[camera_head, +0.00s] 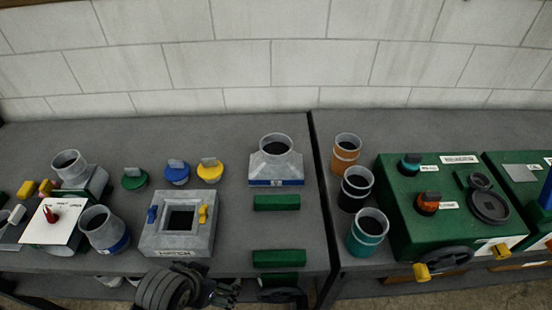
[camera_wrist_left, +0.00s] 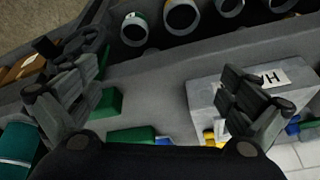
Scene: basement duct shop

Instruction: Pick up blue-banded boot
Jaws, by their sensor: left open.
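The blue-banded boot (camera_head: 275,165) is a grey metal piece with a round collar on a flared square base and a blue band around its foot. It stands upright on the left bench, near the gap between the benches, in the head view. My left gripper (camera_head: 228,292) is low at the bench's front edge, well short of the boot. In the left wrist view my left gripper (camera_wrist_left: 160,108) is open, with nothing between its fingers. A small blue patch shows there at the lower middle, but I cannot tell whether it is the boot. My right gripper is not in view.
Two green blocks (camera_head: 277,202) (camera_head: 279,258) lie in front of the boot. A grey box with a square opening (camera_head: 150,240) stands to their left. Several coloured caps (camera_head: 178,172) are left of the boot. Banded cans (camera_head: 355,190) stand across the gap. A blue-banded elbow (camera_head: 103,229) is farther left.

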